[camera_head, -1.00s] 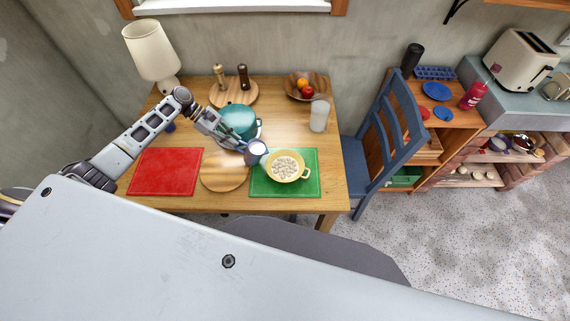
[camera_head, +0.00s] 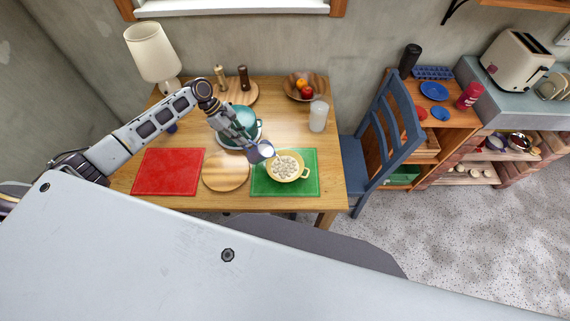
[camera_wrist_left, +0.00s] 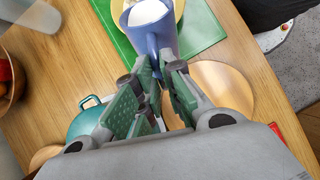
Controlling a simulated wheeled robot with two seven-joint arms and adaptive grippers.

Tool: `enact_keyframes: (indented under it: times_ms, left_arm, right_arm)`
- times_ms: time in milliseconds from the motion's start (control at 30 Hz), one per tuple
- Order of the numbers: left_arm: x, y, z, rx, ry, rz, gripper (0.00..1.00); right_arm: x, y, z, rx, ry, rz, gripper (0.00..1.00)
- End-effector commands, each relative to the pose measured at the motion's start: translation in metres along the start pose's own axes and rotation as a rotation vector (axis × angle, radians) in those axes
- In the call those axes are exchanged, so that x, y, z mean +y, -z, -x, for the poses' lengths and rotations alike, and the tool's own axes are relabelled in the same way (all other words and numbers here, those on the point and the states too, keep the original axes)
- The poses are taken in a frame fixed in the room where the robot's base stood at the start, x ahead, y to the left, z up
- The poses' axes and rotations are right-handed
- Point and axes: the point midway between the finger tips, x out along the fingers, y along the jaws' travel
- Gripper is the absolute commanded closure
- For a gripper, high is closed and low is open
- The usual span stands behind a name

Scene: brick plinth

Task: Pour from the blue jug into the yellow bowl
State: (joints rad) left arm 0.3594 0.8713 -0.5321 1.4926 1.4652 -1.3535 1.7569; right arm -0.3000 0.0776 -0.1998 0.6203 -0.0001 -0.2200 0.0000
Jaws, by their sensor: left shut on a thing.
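The blue jug (camera_head: 257,153) is in my left gripper (camera_head: 246,142), tilted to the right with its mouth at the left rim of the yellow bowl (camera_head: 304,174). The bowl sits on the green mat (camera_head: 309,187) and has pale lumpy contents. White contents show in the jug's mouth; I cannot tell whether any are falling. In the left wrist view, the fingers (camera_wrist_left: 158,85) are shut at the near side of the jug (camera_wrist_left: 151,36), and part of the bowl shows beyond it. My right gripper is not in view.
A teal pot (camera_head: 240,122) stands close behind the left gripper. A round wooden board (camera_head: 226,177) and a red mat (camera_head: 168,172) lie to the left. A frosted cup (camera_head: 318,116) and a fruit bowl (camera_head: 300,89) stand behind the green mat. A blue chair (camera_head: 384,140) is at the right.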

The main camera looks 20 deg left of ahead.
Motion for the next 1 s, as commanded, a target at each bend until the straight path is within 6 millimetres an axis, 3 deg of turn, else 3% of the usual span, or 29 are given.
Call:
enact_keyframes:
  times_ms: [1000]
  left_arm:
    - [0.0, -0.021, 0.001, 0.132, -0.005, 0.0, 1.0]
  right_arm:
    - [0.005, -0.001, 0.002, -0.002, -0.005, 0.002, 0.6]
